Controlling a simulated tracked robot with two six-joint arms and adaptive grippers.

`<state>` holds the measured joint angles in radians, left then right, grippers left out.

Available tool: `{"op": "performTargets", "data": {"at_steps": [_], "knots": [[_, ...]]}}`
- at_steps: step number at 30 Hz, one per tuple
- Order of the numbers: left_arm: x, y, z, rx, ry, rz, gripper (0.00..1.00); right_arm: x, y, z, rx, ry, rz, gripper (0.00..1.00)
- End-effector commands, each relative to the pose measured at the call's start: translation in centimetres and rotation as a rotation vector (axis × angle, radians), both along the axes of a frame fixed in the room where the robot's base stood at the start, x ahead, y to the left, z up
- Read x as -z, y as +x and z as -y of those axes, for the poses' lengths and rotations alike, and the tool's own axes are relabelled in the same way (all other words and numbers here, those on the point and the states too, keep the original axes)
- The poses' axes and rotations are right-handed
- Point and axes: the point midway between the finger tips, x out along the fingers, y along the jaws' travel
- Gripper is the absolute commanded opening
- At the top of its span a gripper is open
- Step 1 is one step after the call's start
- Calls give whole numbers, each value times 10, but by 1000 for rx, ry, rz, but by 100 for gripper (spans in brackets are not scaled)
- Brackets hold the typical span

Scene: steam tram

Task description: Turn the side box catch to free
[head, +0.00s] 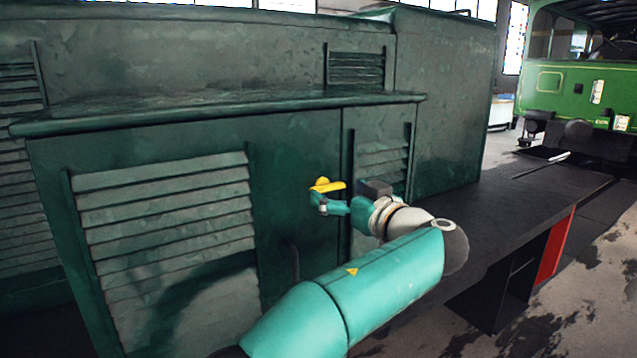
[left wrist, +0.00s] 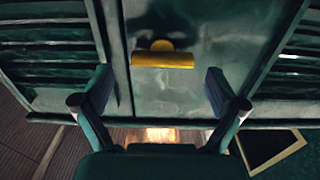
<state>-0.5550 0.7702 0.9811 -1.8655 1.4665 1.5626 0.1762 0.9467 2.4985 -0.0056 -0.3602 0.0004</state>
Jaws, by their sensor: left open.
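The side box catch is a small yellow handle (head: 326,185) with a round boss on the green side box door (head: 291,170). In the left wrist view the catch (left wrist: 163,60) lies crosswise, its bar level in that picture, with the boss behind it. My left gripper (head: 333,206) is at the catch, just below it in the head view. In the left wrist view my left gripper (left wrist: 160,103) has its two fingers wide apart, one to each side of the catch and lower in the picture. Nothing is between the fingertips. My right gripper is not in view.
Louvred panels (head: 165,215) flank the door, and a ledge (head: 220,108) overhangs it. A dark vertical handle (head: 293,260) is low on the door. A dark flat deck (head: 500,215) extends right. A green tram (head: 575,90) stands behind.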

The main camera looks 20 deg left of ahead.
Motion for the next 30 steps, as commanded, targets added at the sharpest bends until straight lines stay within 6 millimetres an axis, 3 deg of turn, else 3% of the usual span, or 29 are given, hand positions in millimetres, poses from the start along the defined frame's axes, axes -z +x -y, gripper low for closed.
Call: {"op": "performTargets", "data": {"at_steps": [17, 27, 28, 30], "knots": [[0, 3, -32, -18, 1, 0, 96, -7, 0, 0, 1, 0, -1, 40], [1, 3, -35, -23, 1, -1, 39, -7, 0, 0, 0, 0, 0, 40], [2, 4, -13, -18, 1, 1, 36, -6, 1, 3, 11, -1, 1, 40], [0, 2, -27, -21, 1, -2, 36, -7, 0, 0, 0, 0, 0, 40]]}}
